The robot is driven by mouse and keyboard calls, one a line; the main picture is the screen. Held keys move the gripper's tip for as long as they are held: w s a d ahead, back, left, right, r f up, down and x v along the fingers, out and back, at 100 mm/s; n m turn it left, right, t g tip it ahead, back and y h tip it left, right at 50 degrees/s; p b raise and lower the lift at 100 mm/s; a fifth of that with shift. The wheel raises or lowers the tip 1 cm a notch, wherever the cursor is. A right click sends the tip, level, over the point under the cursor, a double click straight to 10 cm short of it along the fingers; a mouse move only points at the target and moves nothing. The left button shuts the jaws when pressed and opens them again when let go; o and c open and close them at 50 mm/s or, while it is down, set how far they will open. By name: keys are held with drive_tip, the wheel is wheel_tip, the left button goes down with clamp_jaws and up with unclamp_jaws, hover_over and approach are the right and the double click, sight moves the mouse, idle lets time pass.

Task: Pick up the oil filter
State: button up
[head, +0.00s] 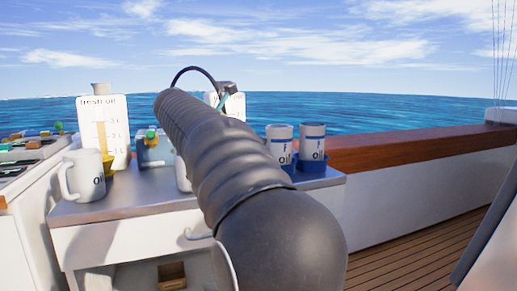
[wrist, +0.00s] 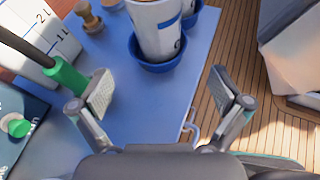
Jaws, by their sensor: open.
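Two white oil filters with blue bands and lettering stand upright side by side at the right end of the bench in the head view, the left one (head: 279,146) and the right one (head: 312,142). Each sits in a blue holder (head: 314,168). In the wrist view the nearer filter (wrist: 157,28) stands in its round blue holder (wrist: 156,66), with part of the other filter (wrist: 188,7) behind it. My gripper (wrist: 160,77) is open and empty, its fingers apart on the near side of the holder. In the head view my arm hides the gripper.
A fresh oil jug (head: 117,140) and white mug (head: 85,176) stand on the left of the bench (head: 130,208). In the wrist view a green-handled tool (wrist: 66,76) is close to the left finger. Wooden deck (wrist: 210,92) lies beyond the bench edge on the right.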

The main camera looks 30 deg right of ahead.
sight(279, 145)
drive_tip(key=x, duration=0.4)
drive_tip(key=r+b+x, duration=0.1)
drive_tip(key=x, duration=0.4)
drive_tip(key=b+x, duration=0.1)
drive_tip(key=x, duration=0.4)
drive_tip(key=shift+w+d+r, duration=0.2)
drive_tip(key=shift+w+d, duration=0.05)
drive_tip(key=shift+d, duration=0.1)
drive_tip(key=c, duration=1.1)
